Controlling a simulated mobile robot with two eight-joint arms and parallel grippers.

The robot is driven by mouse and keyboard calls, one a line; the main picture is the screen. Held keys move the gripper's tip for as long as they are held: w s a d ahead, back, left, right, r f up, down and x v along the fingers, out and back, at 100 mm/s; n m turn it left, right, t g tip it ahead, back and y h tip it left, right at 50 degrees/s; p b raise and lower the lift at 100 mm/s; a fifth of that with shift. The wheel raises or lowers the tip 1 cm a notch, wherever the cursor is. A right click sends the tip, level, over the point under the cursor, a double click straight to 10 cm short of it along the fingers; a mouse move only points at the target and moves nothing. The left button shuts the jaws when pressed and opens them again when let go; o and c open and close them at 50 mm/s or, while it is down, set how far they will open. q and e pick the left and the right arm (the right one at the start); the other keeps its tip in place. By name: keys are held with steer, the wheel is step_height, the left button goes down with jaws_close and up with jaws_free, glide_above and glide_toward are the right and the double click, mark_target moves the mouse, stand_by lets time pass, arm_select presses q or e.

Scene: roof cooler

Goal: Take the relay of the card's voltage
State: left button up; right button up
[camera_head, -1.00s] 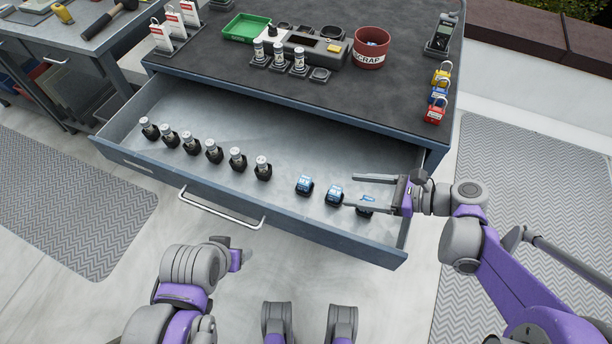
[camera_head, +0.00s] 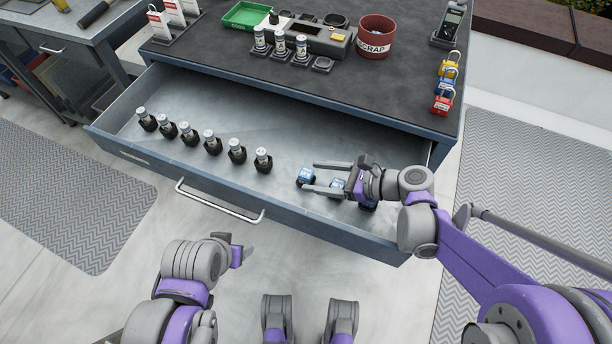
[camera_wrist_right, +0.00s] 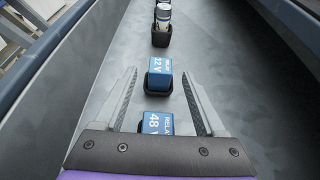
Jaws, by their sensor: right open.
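Blue relays sit in a row in the open drawer (camera_head: 225,112). The leftmost relay (camera_head: 306,175) lies between the fingertips of my right gripper (camera_head: 310,176); its label appears to read 12 V in the right wrist view (camera_wrist_right: 160,67). The middle relay (camera_head: 337,185), labelled 48 V in the wrist view (camera_wrist_right: 157,122), is between the fingers nearer the palm. A third relay (camera_head: 367,207) is mostly hidden under the right gripper. My right gripper is open and holds nothing. My left arm is folded at lower left; its finger state is unclear. I cannot make out a voltage card.
Several silver-topped cylinders in black holders (camera_head: 211,142) stand left of the relays in the drawer. On the bench are a red scrap bin (camera_head: 376,38), a green tray (camera_head: 246,15) and padlocks (camera_head: 446,88). Drawer walls surround the gripper; the drawer's middle floor is clear.

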jaws_close()
stand_by(0.3)
steer(key=shift+r, duration=0.1)
